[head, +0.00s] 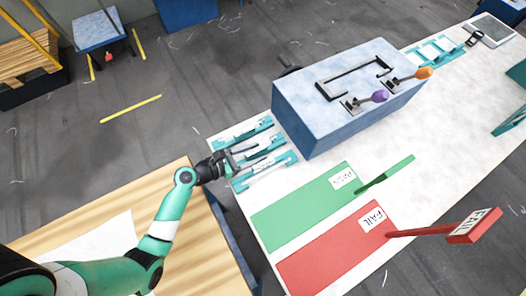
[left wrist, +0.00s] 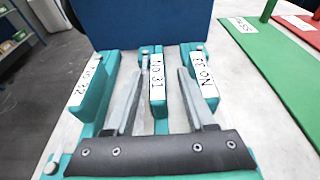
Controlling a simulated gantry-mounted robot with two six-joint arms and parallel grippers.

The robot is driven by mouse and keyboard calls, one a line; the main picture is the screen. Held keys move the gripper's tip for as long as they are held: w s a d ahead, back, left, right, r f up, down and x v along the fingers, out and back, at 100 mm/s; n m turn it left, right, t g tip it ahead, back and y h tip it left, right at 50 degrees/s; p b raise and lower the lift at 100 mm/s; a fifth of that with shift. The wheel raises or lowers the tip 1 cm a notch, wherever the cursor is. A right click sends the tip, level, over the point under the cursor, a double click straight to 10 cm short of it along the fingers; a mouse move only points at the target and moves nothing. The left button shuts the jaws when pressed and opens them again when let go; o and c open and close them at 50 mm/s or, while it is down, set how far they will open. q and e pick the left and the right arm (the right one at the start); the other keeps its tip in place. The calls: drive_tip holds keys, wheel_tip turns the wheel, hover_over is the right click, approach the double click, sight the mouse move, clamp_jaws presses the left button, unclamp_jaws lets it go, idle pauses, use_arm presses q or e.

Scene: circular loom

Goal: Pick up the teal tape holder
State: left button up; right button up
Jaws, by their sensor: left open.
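Three teal holders with white labels lie side by side on the white table in the head view, just left of the blue-grey box. In the left wrist view they read No 32 (left wrist: 98,88), No 31 (left wrist: 157,80) and No 33 (left wrist: 198,72). My left gripper (head: 248,155) reaches over them from the left. In the left wrist view its two grey fingers are apart, one on each side of the No 31 holder, with nothing visibly clamped. Contact cannot be told. The dark gripper body hides the near ends of the holders. My right gripper is out of view.
The blue-grey box (head: 330,105) with a black handle stands close beyond the holders. A green PASS mat (head: 305,212) and a red FAIL mat (head: 335,250) lie to the right. Another teal part (head: 435,50) lies at the table's far end. A wooden table (head: 185,250) is nearer me.

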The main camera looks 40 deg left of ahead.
use_arm(q)
drive_tip(key=shift+w+d+f, duration=0.1)
drive_tip(key=shift+w+f, duration=0.05)
drive_tip(key=shift+w, duration=0.2)
clamp_jaws()
